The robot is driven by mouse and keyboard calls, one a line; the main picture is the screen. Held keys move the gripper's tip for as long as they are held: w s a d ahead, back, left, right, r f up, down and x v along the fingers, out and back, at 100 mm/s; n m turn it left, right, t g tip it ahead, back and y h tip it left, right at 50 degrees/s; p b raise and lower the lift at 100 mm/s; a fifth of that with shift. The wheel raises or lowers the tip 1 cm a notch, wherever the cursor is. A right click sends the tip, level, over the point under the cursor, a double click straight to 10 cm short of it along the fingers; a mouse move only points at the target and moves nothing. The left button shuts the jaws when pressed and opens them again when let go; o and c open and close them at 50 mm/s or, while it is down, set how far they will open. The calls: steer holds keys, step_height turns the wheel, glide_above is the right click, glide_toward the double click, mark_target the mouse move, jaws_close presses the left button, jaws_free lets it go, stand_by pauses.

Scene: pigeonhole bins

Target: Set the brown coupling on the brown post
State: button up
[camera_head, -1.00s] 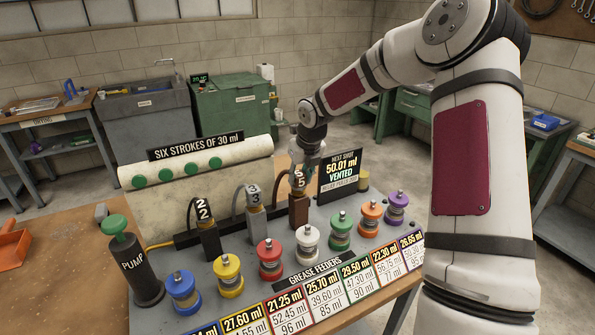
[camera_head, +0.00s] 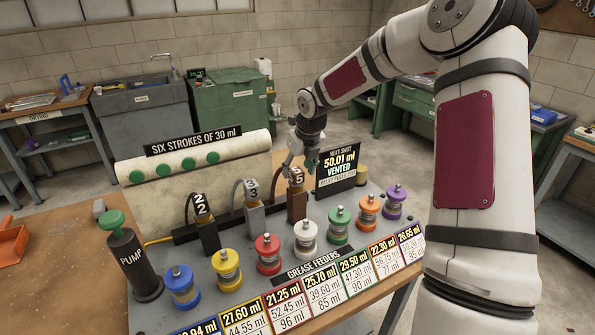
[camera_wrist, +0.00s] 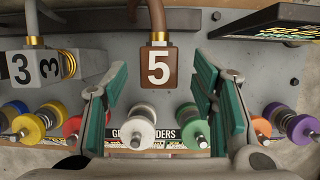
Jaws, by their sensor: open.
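The brown coupling (camera_head: 296,177) is a block marked 5 with a brass collar and a hose. It appears upright on the brown post (camera_head: 297,207), behind the row of coloured feeders. In the wrist view the coupling (camera_wrist: 158,66) shows its 5 face, with the hose running off the top edge. My gripper (camera_head: 304,161) is open just above and behind the coupling. In the wrist view its green-padded fingers stand wide to either side of the coupling, with gaps, and hold nothing. The post and the seat under the coupling are hidden in the wrist view.
A grey coupling marked 3 (camera_head: 251,188) and a black one marked 2 (camera_head: 201,206) stand to the left. Several coloured feeders, including a white one (camera_head: 307,238), line the front. A dark display (camera_head: 338,168) stands close on the right. A pump (camera_head: 132,264) is at far left.

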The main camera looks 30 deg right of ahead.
steer(key=v, duration=1)
steer(key=shift+r, duration=0.2)
steer(key=shift+s, duration=0.1)
